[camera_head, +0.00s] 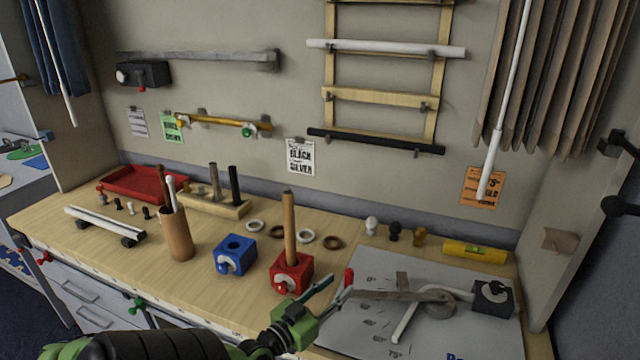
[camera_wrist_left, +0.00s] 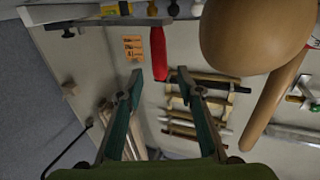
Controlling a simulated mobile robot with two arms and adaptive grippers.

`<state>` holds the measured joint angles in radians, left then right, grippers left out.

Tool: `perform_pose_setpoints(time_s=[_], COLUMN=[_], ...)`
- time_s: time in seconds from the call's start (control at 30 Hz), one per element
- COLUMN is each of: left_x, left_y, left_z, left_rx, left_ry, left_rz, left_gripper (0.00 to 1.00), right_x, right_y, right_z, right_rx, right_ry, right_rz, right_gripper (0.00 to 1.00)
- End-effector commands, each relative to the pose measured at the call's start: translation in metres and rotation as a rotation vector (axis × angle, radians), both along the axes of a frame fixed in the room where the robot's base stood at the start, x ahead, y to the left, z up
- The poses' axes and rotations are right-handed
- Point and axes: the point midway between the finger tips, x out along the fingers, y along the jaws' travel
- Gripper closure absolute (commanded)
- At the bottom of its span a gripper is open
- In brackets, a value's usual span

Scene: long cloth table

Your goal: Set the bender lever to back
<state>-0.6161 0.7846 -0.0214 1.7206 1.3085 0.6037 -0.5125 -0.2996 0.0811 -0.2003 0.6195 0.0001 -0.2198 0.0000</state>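The bender lies on a pale board at the right of the table, with a grey lever arm (camera_head: 385,295) running left from a round disc (camera_head: 437,304). A red handle (camera_head: 349,278) stands upright at the lever's left end. My left gripper (camera_head: 338,289) is open beside this handle, its teal fingers pointing at it. In the left wrist view, the red handle (camera_wrist_left: 159,52) shows ahead, between the lines of the two open fingers (camera_wrist_left: 160,75). I cannot tell whether a finger touches it. My right gripper is not in view.
A red block (camera_head: 290,272) with an upright wooden handle stands just left of the gripper. A blue block (camera_head: 235,255) and brown cup (camera_head: 177,235) are farther left. A black block (camera_head: 492,297) sits at the bender's right. A yellow level (camera_head: 475,252) lies behind the board (camera_head: 460,335).

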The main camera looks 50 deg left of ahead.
Motion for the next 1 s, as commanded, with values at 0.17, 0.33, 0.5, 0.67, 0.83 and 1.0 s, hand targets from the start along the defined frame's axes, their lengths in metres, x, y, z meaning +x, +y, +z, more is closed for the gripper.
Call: perform_pose_setpoints(time_s=[0.17,0.33,0.5,0.67,0.83,1.0], left_x=[-0.033,-0.053,-0.061,-0.061,-0.061,-0.055], left_y=[-0.006,-0.01,-0.011,-0.012,-0.013,-0.05], left_z=[-0.001,-0.001,0.0,0.0,0.0,-0.014], left_rx=[-0.002,-0.001,-0.001,-0.001,-0.002,-0.038], left_ry=[0.003,0.001,-0.001,-0.001,0.001,0.058], left_rz=[0.001,0.001,0.001,0.0,-0.003,-0.084], left_gripper=[0.66,0.66,0.66,0.66,0.66,0.66], right_x=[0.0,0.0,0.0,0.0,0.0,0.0], right_y=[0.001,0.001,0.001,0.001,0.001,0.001], right_z=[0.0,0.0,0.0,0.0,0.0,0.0], right_rx=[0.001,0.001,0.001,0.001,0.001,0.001], right_ry=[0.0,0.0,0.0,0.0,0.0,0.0], right_rz=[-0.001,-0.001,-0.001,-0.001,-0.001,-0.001], right_gripper=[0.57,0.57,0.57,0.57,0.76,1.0])
